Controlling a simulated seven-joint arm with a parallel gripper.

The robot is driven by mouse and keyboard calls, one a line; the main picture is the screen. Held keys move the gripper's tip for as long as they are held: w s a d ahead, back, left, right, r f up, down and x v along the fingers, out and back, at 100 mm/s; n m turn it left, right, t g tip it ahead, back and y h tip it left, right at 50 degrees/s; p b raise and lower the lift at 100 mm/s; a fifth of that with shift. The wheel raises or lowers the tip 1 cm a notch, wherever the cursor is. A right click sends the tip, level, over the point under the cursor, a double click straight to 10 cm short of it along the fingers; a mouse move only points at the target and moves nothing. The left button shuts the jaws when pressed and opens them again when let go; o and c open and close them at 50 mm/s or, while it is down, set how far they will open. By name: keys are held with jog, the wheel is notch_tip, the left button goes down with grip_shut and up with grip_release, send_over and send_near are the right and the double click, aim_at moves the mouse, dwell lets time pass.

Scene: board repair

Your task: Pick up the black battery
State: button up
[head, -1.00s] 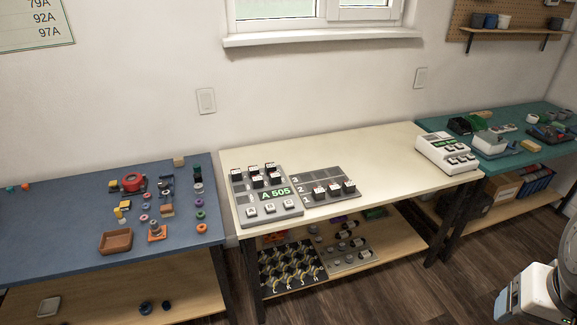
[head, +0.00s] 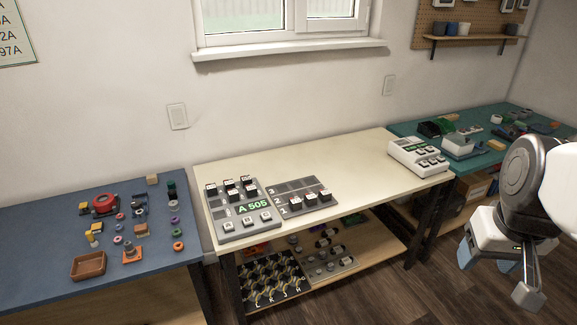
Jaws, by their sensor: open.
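I cannot single out the black battery for certain. Small dark cylinders (head: 327,243) with pale ends sit on a grey tray (head: 341,266) on the lower shelf of the middle bench; they are too small to identify. Black blocks with white and red tops (head: 229,193) stand on the grey panel marked A 505 (head: 238,228). More such blocks (head: 310,199) stand on the numbered grey board beside it. My gripper (head: 497,276) is at the right edge of the head view, over the floor in front of the benches. It is open, empty and well apart from all of these.
A black rack with yellow marks (head: 272,281) is on the lower shelf, under the cream benchtop (head: 330,165). A white device (head: 418,156) stands at its right end. The blue table (head: 40,240) holds small parts and a brown tray (head: 88,265).

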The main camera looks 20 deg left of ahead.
jog(key=w+a+r+n+g+y, duration=0.1)
jog(key=w+a+n, duration=0.2)
jog(key=w+a, duration=0.45)
jog(key=w+a+r+n, duration=0.1)
jog(key=w+a+n, duration=0.35)
jog(key=w, duration=0.65)
jog(key=w+a+f+n+g+y, duration=0.1)
jog(key=w+a+f+n, duration=0.15)
jog(key=w+a, duration=0.45)
jog(key=w+a+f+n+g, duration=0.1)
jog(key=w+a+f+n, duration=0.15)
jog(key=w+a, duration=0.55)
jog(key=n+g, duration=0.3)
jog(key=n, duration=0.9)
send_over(233, 191)
jog(key=w+d, duration=0.2)
notch_tip(233, 191, down, 25)
jog(key=shift+f+y, duration=0.1)
jog(key=shift+y, duration=0.3)
jog(key=shift+a+f, duration=0.1)
jog(key=shift+f, duration=0.05)
jog(key=shift+x, duration=1.2)
